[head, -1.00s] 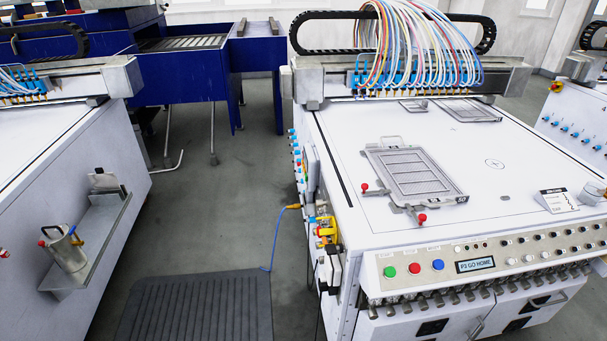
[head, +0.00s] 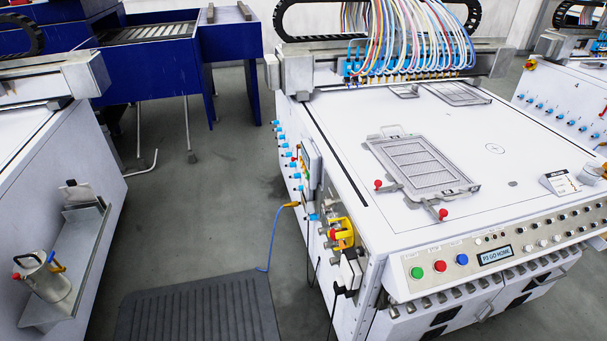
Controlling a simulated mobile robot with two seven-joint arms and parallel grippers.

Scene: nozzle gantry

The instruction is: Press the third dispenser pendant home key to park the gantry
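The nearest dispenser machine (head: 470,205) has a white top and a gantry (head: 400,70) with many coloured hoses at its far end. Its front panel (head: 400,268) carries green (head: 417,272), red (head: 440,266) and blue (head: 462,260) buttons. A small display (head: 495,255) beside them reads "P3 GO HOME". On its left side hang a yellow device (head: 341,233) and a white-and-black unit (head: 350,272); I cannot tell which of these is the pendant, and no home key is legible. Neither of my grippers is in view.
A dark ribbed mat (head: 198,310) lies on the floor in the left aisle, with a blue cable (head: 274,240) beside it. Another white machine (head: 50,190) with a side shelf (head: 75,262) bounds the aisle at left. A blue machine (head: 230,60) stands behind. The grey floor between is clear.

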